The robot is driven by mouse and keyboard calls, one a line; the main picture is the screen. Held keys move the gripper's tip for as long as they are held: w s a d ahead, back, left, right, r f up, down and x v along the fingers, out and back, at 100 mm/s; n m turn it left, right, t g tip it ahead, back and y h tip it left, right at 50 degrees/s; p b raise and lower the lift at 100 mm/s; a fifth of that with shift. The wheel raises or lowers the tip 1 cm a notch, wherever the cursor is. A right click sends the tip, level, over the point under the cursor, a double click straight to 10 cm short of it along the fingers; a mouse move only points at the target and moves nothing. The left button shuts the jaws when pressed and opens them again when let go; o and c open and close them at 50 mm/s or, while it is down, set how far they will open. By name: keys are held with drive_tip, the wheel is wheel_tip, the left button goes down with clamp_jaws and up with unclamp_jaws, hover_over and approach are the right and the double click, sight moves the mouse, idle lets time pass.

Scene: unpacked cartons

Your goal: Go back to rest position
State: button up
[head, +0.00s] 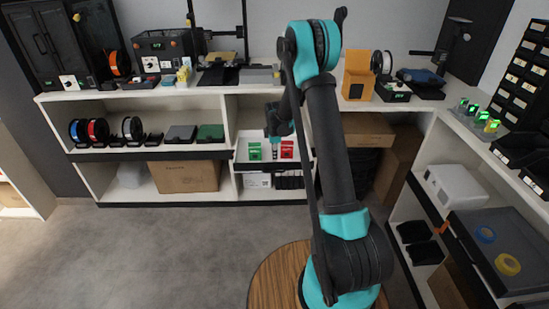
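My arm rises from the round wooden-topped base and folds over at a teal joint high in the view. Its forearm reaches forward and down toward the shelving. My gripper (275,143) is at the end, small and dark, in front of the shelf's middle opening. It appears just above an open white drawer (250,167) with green blocks (254,151) and red blocks (287,149) in it. The fingers are too small and dark to tell whether they are open or shut, or whether they hold anything.
A long white counter (125,97) holds printers, an orange box (357,74) and small items. Filament spools and cardboard boxes (184,177) sit on shelves below. The grey floor (170,255) at the left is clear.

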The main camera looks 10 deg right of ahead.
drive_tip(key=shift+r, duration=0.1)
drive_tip(key=s+d+r+m+t, duration=0.1)
drive_tip(key=s+d+r+m, duration=0.25)
drive_tip(key=s+r, duration=0.5)
drive_tip(key=s+d+r+m, duration=0.2)
drive_tip(key=s+r+m, duration=0.35)
drive_tip(key=s, duration=0.55)
drive_tip(key=s+d+m+t, duration=0.1)
drive_tip(key=s+m, duration=0.7)
drive_tip(key=s, duration=1.2)
drive_tip(key=shift+d+f, duration=0.4)
drive_tip(key=shift+d, duration=0.1)
